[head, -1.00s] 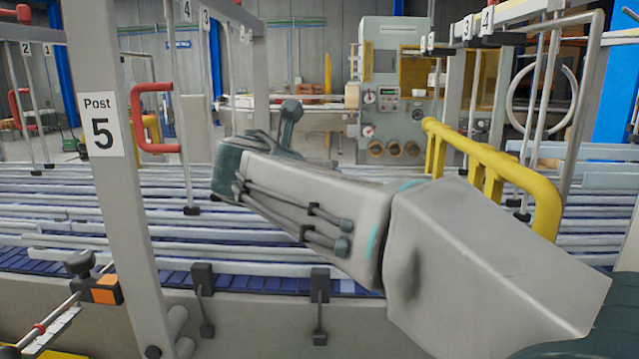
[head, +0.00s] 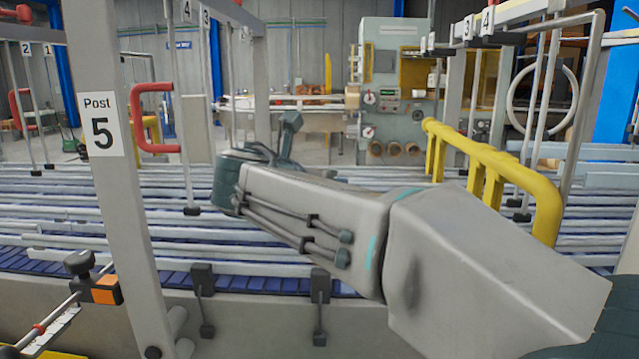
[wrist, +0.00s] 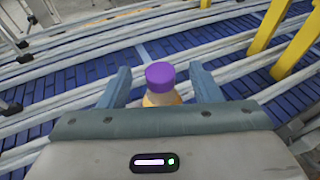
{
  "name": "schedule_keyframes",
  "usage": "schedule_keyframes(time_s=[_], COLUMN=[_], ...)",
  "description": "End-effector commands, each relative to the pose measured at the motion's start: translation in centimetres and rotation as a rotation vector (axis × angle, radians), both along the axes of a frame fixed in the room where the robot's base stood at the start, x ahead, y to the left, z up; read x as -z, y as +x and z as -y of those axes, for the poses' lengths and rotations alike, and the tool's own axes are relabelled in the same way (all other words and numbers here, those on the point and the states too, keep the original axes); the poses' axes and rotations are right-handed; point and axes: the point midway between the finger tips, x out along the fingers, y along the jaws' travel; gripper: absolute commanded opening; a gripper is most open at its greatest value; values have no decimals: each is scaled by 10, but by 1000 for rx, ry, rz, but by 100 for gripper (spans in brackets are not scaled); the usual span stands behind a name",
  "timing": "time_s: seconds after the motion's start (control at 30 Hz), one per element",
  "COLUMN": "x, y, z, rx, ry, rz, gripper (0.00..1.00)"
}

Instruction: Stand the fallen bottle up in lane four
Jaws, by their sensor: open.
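In the wrist view, a bottle with a purple cap (wrist: 160,75) and a yellowish-orange body (wrist: 162,97) is between the two fingers of my gripper (wrist: 161,86). The fingers stand apart on either side, with a gap visible beside the bottle. I cannot tell whether the bottle is upright or leaning. In the head view my arm hides the bottle and the fingers.
Pale guide rails (head: 110,222) divide the blue conveyor (head: 40,262) into lanes. A yellow guard rail (head: 490,170) stands to the right of my arm. A grey post marked 5 (head: 118,190) and a red bent handle (head: 152,117) stand to the left.

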Motion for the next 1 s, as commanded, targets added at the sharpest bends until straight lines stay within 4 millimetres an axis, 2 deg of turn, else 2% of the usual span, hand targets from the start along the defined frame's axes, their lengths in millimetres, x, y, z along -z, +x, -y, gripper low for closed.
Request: schedule_keyframes(time_s=[0.5,0.7,1.0], x=[-27,-32,-33], y=[-86,-101,-102], z=[-41,-47,-48], rx=[-4,-2,-1], ry=[1,1,0], rz=[0,0,0], gripper=[58,58,58])
